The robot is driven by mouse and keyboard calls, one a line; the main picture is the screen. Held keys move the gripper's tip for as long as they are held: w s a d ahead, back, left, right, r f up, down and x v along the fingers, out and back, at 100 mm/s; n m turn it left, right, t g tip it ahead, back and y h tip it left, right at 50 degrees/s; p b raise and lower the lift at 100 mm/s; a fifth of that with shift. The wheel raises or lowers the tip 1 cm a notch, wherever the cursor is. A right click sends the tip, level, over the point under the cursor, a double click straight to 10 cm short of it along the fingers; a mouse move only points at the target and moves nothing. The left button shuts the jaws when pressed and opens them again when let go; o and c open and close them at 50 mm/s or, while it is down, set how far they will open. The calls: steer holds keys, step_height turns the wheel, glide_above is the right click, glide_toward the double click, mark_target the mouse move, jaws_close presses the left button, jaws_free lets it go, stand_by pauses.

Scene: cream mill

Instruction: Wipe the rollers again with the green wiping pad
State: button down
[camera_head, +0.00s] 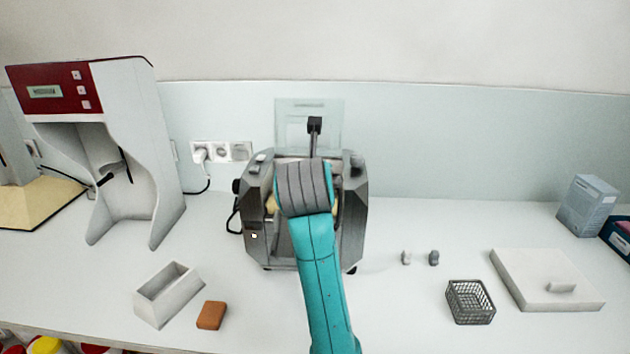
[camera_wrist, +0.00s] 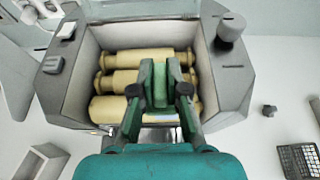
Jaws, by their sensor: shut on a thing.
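The mill (camera_head: 352,225) stands in the middle of the bench with its hopper open at the top. In the wrist view, several cream-coloured rollers (camera_wrist: 120,58) lie side by side inside its grey housing (camera_wrist: 75,85). In the head view my arm hides the gripper, the pad and most of the rollers.
A white trough (camera_head: 150,308) and an orange-brown block (camera_head: 211,315) lie front left, beside a tall red-and-white machine (camera_head: 140,160). At right are two small grey pieces (camera_head: 433,258), a wire basket (camera_head: 470,302) and a white slab (camera_head: 520,275).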

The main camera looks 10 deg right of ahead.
steer(key=shift+r, duration=2.35)
